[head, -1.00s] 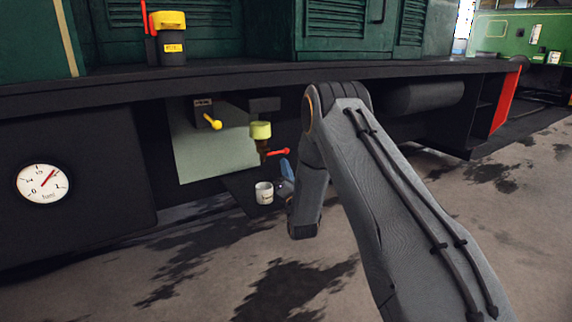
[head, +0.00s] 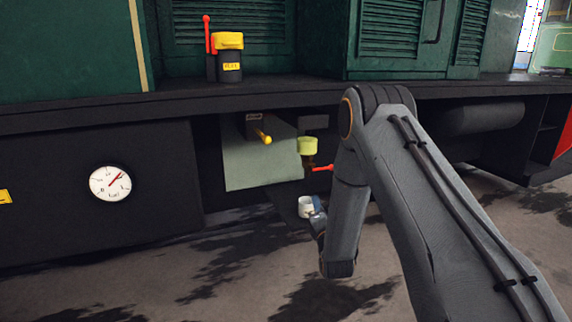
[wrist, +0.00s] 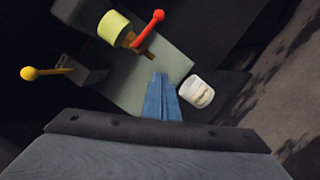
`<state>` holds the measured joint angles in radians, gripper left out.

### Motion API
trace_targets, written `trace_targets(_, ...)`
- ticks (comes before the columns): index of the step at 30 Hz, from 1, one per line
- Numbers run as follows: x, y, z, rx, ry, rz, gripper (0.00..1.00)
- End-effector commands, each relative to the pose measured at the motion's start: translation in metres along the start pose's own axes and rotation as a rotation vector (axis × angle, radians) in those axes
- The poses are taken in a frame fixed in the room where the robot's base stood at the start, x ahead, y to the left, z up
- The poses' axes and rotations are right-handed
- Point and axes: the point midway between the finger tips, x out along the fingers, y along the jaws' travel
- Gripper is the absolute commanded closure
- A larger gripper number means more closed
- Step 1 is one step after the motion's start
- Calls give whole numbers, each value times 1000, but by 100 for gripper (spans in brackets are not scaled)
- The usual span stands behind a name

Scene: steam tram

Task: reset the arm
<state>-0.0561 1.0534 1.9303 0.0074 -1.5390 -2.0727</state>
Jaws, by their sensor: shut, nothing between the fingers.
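My gripper (wrist: 161,88) shows in the wrist view as two blue fingers held together, with nothing between them. In the head view my gripper (head: 316,207) is small and partly hidden behind my own arm. A white cup (wrist: 196,92) is just right of the fingertips in the wrist view, and I cannot tell whether they touch. In the head view the cup (head: 306,207) stands on a dark ledge below the pale panel, beside the gripper.
Near the gripper are a yellow-green cup-shaped fitting (head: 307,146), a red-handled lever (head: 322,168) and a yellow-knobbed lever (head: 263,136) before a pale panel (head: 250,172). A gauge (head: 110,184) is at left. A yellow-capped filler (head: 229,55) stands on the footplate above. Open floor lies in front.

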Motion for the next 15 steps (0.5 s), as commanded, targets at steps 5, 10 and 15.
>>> trace_targets(5, 1, 55, -43, 297, 146, -181, 100)
trace_targets(10, -29, 97, -82, 567, 235, -406, 100)
trace_targets(15, -84, 138, -114, 807, 268, -662, 100)
